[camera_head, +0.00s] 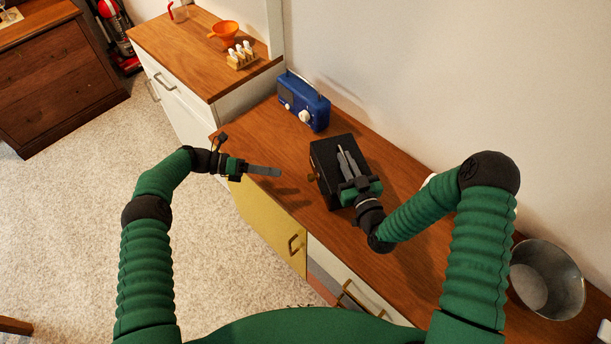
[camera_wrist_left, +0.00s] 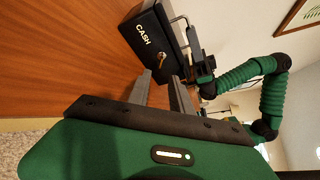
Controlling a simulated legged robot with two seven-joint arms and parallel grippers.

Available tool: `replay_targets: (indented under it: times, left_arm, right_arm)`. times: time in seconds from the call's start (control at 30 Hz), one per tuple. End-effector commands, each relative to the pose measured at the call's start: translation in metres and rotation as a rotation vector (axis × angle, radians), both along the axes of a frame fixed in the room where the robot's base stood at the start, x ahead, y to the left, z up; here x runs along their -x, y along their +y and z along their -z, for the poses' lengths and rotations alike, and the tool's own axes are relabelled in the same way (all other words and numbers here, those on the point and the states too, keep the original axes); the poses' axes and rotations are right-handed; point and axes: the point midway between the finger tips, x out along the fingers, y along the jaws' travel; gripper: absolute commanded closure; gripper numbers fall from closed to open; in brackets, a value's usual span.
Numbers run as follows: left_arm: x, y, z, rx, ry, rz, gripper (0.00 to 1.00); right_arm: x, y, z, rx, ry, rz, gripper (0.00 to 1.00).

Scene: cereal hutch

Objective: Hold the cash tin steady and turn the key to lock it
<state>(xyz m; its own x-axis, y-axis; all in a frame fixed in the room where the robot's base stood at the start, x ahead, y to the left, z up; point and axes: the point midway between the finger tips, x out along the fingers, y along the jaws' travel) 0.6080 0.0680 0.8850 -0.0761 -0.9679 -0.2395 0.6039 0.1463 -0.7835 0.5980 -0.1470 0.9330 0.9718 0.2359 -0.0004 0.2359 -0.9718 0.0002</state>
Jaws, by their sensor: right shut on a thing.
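The black cash tin (camera_head: 324,154) stands on the wooden counter. In the left wrist view its front face (camera_wrist_left: 142,38) reads "CASH", with a brass key (camera_wrist_left: 161,60) in the lock. The key (camera_head: 312,177) shows small on the tin's front in the head view. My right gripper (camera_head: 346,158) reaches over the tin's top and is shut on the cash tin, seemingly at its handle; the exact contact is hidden. My left gripper (camera_head: 280,171) is in front of the tin, apart from it. In the left wrist view its fingers (camera_wrist_left: 160,85) are parted and empty, pointing towards the key side.
A blue radio (camera_head: 304,102) stands on the counter behind the tin. A metal bowl (camera_head: 547,280) is at the right. An orange funnel-like item (camera_head: 224,30) and a rack (camera_head: 241,58) stand on the farther cabinet. The counter left of the tin is clear.

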Motion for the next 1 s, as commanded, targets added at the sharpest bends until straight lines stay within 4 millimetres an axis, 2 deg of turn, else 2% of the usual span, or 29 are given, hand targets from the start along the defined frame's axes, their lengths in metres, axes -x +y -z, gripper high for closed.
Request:
replay_targets:
  times: [0.3, 0.43, 0.57, 0.8, 1.0]
  left_arm:
    - [0.007, -0.073, 0.018, 0.002, -0.002, 0.002, 0.74]
    - [0.008, -0.093, 0.023, 0.001, -0.004, 0.002, 0.74]
    - [0.008, -0.101, 0.025, 0.001, -0.003, -0.001, 0.74]
    - [0.008, -0.102, 0.025, 0.001, -0.004, -0.002, 0.76]
    - [0.008, -0.102, 0.025, 0.001, -0.004, -0.002, 1.00]
  right_arm:
    - [0.000, 0.000, 0.000, 0.000, 0.000, -0.001, 1.00]
    - [0.000, 0.000, 0.000, 0.000, 0.000, -0.001, 1.00]
    - [0.000, 0.000, 0.000, 0.000, 0.000, 0.000, 1.00]
    - [0.000, 0.000, 0.000, 0.001, 0.000, 0.000, 1.00]
    - [0.000, 0.000, 0.000, 0.000, 0.000, 0.000, 1.00]
